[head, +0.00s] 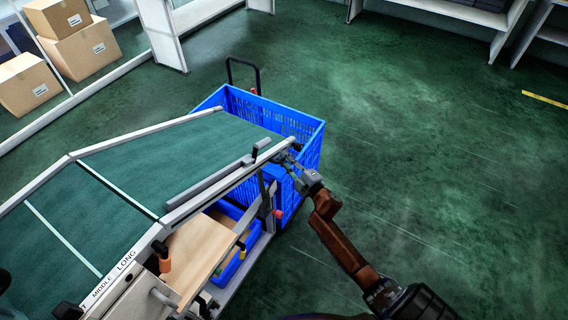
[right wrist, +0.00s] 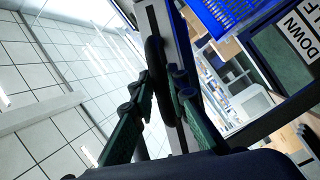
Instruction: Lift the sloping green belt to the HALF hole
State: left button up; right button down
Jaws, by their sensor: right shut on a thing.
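The sloping green belt (head: 185,150) runs between pale rails in the head view, with its far end beside a blue crate. My right gripper (head: 287,160) is at the far right corner of the belt frame. In the right wrist view my right gripper (right wrist: 160,88) is shut on a black handle (right wrist: 155,58) beside a grey rail. A plate (right wrist: 303,35) there reads DOWN, with another word partly cut off that ends in LF. The HALF hole itself cannot be made out. My left gripper is not seen.
The blue crate (head: 311,140) stands at the belt's far end. A wooden board (head: 200,252) and a blue bin (head: 233,262) are under the belt. LONG and MIDDLE labels (head: 113,275) mark the near frame. Cartons (head: 80,48) are at upper left. Floor at right is clear.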

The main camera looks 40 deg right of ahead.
jog(key=c, duration=1.8)
grip_release()
jog(key=shift+c, duration=0.2)
jog(key=s, duration=1.2)
jog(key=shift+f, duration=0.2)
jog(key=shift+d, duration=0.15)
